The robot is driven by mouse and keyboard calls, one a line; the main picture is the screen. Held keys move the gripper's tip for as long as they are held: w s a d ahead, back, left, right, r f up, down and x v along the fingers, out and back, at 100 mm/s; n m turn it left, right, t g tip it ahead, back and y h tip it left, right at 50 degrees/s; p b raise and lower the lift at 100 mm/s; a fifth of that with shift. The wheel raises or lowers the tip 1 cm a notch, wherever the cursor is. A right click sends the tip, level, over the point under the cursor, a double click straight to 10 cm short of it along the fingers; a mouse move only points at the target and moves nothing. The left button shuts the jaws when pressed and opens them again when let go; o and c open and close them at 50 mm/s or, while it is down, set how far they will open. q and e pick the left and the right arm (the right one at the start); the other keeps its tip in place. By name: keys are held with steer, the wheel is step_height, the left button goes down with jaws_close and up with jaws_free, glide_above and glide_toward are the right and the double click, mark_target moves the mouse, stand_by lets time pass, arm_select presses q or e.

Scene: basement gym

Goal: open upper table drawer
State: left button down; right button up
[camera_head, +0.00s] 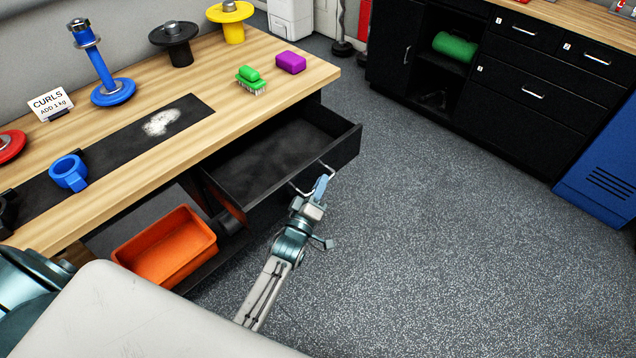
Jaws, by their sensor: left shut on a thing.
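The black upper drawer (275,160) under the wooden table (225,95) is pulled well out, and its inside looks empty. A light metal bar handle (329,168) is on its front. My left gripper (320,187) is at the drawer front, shut on the handle; the fingers hide part of the bar. My right gripper is not in view.
An orange bin (166,247) sits on the shelf below the table. Grey floor (430,230) right of the drawer is clear. Black cabinets (520,90) stand beyond.

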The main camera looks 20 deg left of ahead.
arm_select(q)
steer(key=c, duration=1.5)
jaws_free()
steer(key=shift+b+v, duration=0.9)
steer(key=shift+v, duration=4.55)
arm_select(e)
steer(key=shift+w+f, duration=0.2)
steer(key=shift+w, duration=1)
arm_select(q)
steer(key=shift+f, duration=0.1)
